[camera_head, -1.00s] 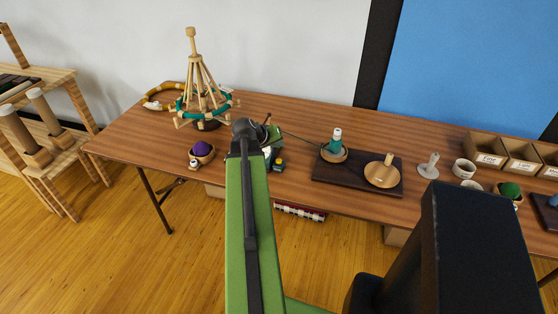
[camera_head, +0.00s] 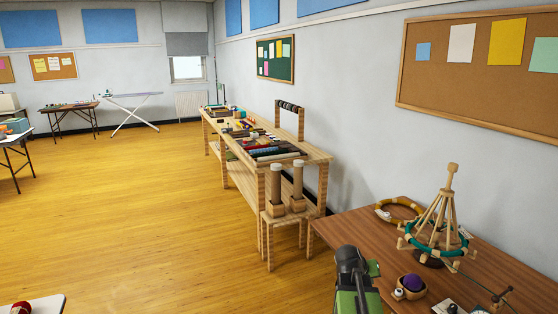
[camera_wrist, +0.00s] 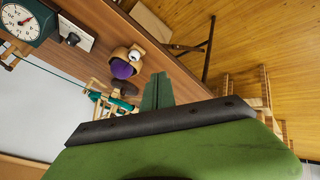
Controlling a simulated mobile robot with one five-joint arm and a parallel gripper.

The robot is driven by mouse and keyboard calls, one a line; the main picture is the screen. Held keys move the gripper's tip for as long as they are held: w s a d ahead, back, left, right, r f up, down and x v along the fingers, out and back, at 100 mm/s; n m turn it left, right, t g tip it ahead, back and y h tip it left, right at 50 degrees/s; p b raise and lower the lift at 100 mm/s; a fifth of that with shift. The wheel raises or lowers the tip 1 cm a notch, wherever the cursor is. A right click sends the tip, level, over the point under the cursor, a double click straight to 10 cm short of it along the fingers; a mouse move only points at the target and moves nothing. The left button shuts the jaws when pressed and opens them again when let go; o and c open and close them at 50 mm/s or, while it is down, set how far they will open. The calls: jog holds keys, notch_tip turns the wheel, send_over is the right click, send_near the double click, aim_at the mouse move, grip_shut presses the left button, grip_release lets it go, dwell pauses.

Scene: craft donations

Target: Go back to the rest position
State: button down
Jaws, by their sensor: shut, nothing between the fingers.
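My gripper (camera_wrist: 157,92) is shut and empty in the wrist view, its green fingers together. The wooden table (camera_head: 345,236) beyond it carries a wooden bowl with a purple ball (camera_head: 412,282); the ball also shows in the wrist view (camera_wrist: 122,70), just left of the fingers. In the head view my green and black arm stands in front of the table's left end. The fingers are not clear there.
A wooden winder with teal yarn (camera_head: 437,238) and a yellow ring (camera_head: 399,209) stand on the table. A long workbench (camera_head: 243,170) lines the right wall, with a stool (camera_head: 283,228) at its near end.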

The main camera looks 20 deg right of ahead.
jog(key=w+a+n+y+p, duration=0.1)
jog(key=w+a, duration=0.2)
jog(key=a, duration=0.5)
jog(key=w+a+n+y, duration=0.1)
jog(key=w+a, duration=0.1)
jog(key=a, duration=0.6)
jog(key=s+a+f+n+g+y, duration=0.1)
jog(key=s+a+y, duration=0.1)
jog(key=a, duration=0.9)
jog(key=s+a+f+n+g+y, duration=0.1)
jog(key=s+a, duration=0.4)
jog(key=a, duration=0.7)
jog(key=shift+a+f+n+g+y+p, duration=0.25)
jog(key=shift+f+n+g+y+p, duration=0.35)
jog(key=shift+y, duration=0.5)
jog(key=shift+r, duration=0.1)
